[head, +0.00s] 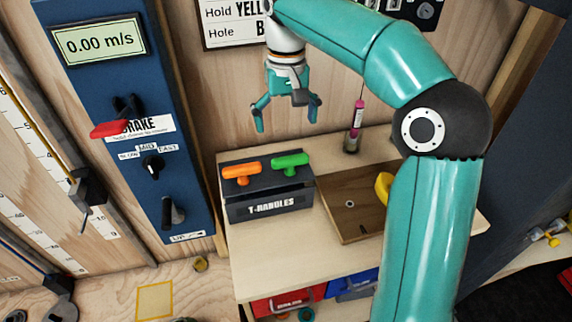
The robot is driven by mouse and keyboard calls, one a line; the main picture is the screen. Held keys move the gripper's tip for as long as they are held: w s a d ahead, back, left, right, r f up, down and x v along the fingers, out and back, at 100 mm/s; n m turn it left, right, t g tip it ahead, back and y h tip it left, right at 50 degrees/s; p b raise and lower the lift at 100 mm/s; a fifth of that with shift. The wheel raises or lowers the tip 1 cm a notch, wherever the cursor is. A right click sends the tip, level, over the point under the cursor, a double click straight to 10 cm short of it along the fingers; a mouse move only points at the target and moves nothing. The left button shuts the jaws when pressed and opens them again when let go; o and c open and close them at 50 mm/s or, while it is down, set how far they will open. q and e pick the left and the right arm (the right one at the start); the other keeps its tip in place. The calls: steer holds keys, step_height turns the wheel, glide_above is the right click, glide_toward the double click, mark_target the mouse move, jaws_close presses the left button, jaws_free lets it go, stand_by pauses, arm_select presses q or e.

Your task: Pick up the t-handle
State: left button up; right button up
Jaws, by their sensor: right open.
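An orange T-handle (241,170) and a green T-handle (290,162) sit side by side in the top of a dark box (268,206) labelled T-HANDLES, on a light wooden shelf. My right gripper (287,122) is open and empty, pointing down. It hangs above and behind the box, apart from both handles. A yellow object (383,187), partly hidden by my right arm, rests at the wooden board; I cannot tell if it is a T-handle too. My left gripper is not in view.
A brown wooden board (345,220) with a hole lies right of the box. A pink-and-dark tool (355,125) stands upright behind it. A blue control panel (140,140) with a red lever (108,129) stands at left. Red (285,302) and blue (350,285) cases sit below the shelf.

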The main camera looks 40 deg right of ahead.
mark_target(290, 157)
steer(key=f, duration=0.6)
steer(key=shift+s+d+f+b, duration=0.1)
steer(key=shift+s+d+b, duration=0.1)
steer(key=shift+b, duration=0.1)
steer(key=shift+f, duration=0.75)
step_height(290, 157, down, 4)
steer(key=shift+d+f, duration=0.1)
steer(key=shift+d, duration=0.05)
steer(key=c, duration=1)
steer(key=shift+c, duration=0.2)
step_height(290, 157, up, 20)
steer(key=p, duration=0.3)
steer(key=shift+p, duration=0.4)
